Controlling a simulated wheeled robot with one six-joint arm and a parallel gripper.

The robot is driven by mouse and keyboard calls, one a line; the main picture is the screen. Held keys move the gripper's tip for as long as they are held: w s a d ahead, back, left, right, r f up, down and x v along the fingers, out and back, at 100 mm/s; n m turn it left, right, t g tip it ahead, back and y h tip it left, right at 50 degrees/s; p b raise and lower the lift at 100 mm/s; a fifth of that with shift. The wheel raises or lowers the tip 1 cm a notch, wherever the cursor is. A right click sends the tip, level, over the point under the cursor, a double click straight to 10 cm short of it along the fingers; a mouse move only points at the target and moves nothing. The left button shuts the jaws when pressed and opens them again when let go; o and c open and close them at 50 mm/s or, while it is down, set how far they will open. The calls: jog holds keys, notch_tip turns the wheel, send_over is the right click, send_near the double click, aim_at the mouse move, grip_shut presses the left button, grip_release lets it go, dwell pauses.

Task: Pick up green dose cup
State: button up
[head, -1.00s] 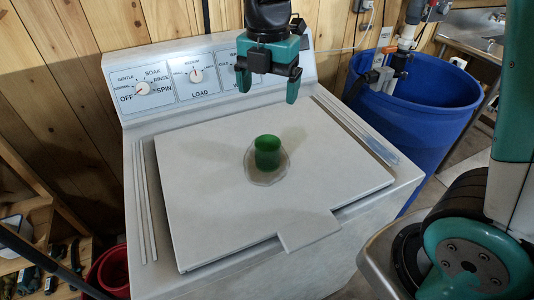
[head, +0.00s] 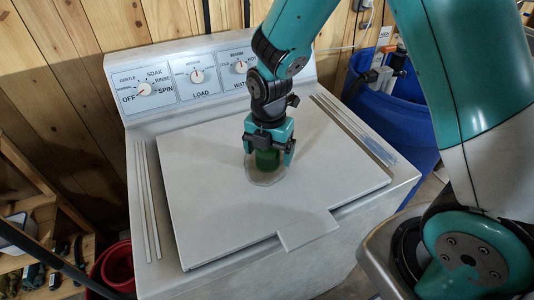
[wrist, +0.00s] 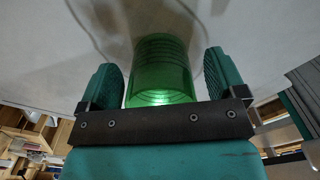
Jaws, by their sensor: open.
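The green dose cup (head: 267,160) stands on a round, clear disc (head: 264,178) on the washer lid. In the wrist view the cup (wrist: 160,70) looks translucent and ribbed, and it sits between the two fingers. My gripper (head: 268,155) is open around the cup, with a finger on either side. In the wrist view my gripper (wrist: 166,80) shows a small gap at each finger, wider on the right. The top of the cup is partly hidden by my gripper in the head view.
The washer lid (head: 210,200) is otherwise clear. A control panel with dials (head: 180,80) rises behind it. A blue barrel (head: 415,125) stands at the right. A red bucket (head: 118,265) is on the floor at lower left, near a wooden shelf (head: 35,205).

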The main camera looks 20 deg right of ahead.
jog(key=shift+f, duration=0.3)
jog(key=c, duration=1)
jog(key=shift+r, duration=0.15)
